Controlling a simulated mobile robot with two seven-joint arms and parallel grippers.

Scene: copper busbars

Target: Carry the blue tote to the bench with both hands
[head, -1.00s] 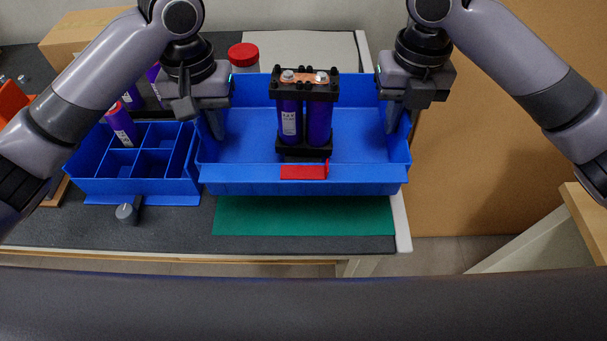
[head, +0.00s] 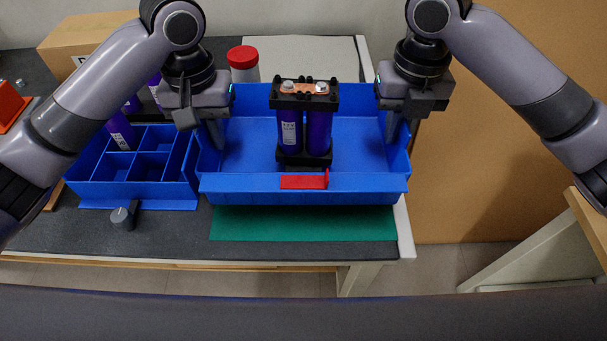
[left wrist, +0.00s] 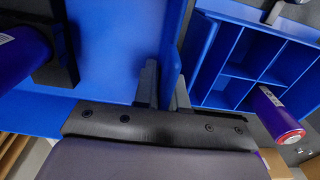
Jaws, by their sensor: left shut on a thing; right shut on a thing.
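The blue tote (head: 355,182) is in the middle of the head view, over the bench (head: 90,232). My left gripper (head: 217,140) is shut on the tote's left wall, and the left wrist view shows its fingers (left wrist: 163,95) on both sides of that wall. My right gripper (head: 393,125) is shut on the tote's right wall. Inside the tote stands a pack of purple cells (head: 319,132) in black holders, with a copper busbar (head: 305,88) on top. A red label piece (head: 303,182) is on the tote's front. Whether the tote touches the bench is hard to tell.
A blue compartment bin (head: 130,185) stands close to the tote's left. A green mat (head: 300,225) lies below its front edge. A red-capped jar (head: 243,60) stands behind. A dark knob (head: 123,217) lies at front left. A wooden-topped table (head: 590,225) is at right.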

